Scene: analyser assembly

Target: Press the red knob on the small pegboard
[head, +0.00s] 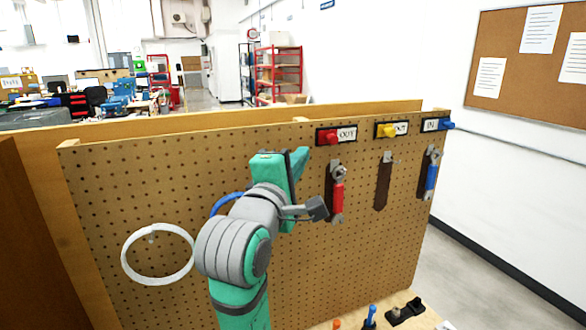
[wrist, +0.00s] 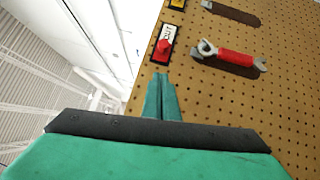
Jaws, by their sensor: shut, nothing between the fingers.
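The red knob (head: 331,138) sits on a black-framed plate with a white label near the pegboard's top edge. In the wrist view the red knob (wrist: 163,47) is just beyond my fingertips, with a small gap showing. The small pegboard (head: 100,200) is brown and upright, with rows of holes. My gripper (head: 303,152) is in front of the board, left of the red knob, and its fingers look closed together. The closed fingers also show in the wrist view (wrist: 160,76), with nothing between them. Whether they touch the board cannot be told.
A yellow knob (head: 388,131) and a blue knob (head: 446,125) are right of the red one. A red-handled wrench (head: 338,198) hangs below it, and a blue-handled wrench (head: 431,176) hangs farther right. A white ring (head: 128,268) hangs at left. Small items lie on the ledge below.

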